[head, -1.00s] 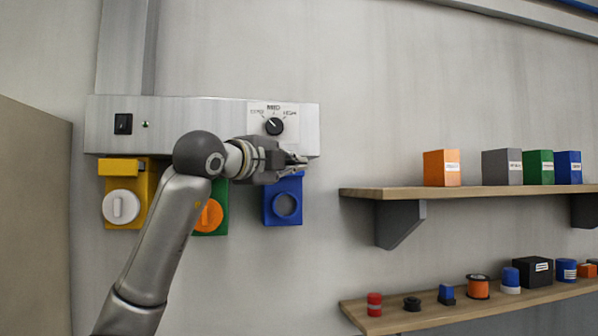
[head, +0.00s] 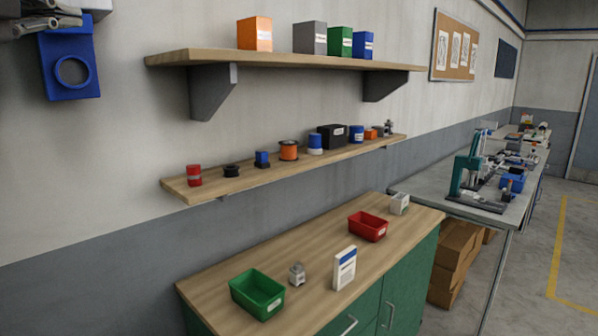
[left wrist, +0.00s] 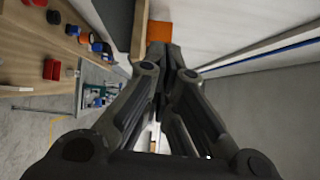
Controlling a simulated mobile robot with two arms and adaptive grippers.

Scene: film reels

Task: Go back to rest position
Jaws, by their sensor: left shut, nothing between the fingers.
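My left gripper (head: 66,22) shows only in part at the top left corner of the head view. It is near the blue wall holder (head: 70,72), which has a round opening, and overlaps its upper part in the picture. I cannot tell whether they touch. In the left wrist view my left gripper (left wrist: 166,52) has its fingers together with nothing between them. An orange box (left wrist: 160,31) shows beyond the fingertips there. My right gripper is not in view.
The upper shelf (head: 285,58) holds several boxes. The lower shelf (head: 215,186) holds several small items. Below, a wooden-topped cabinet (head: 310,262) carries a green bin (head: 257,293), a red bin (head: 368,226) and a white box (head: 344,268). A workbench (head: 430,190) stands at right.

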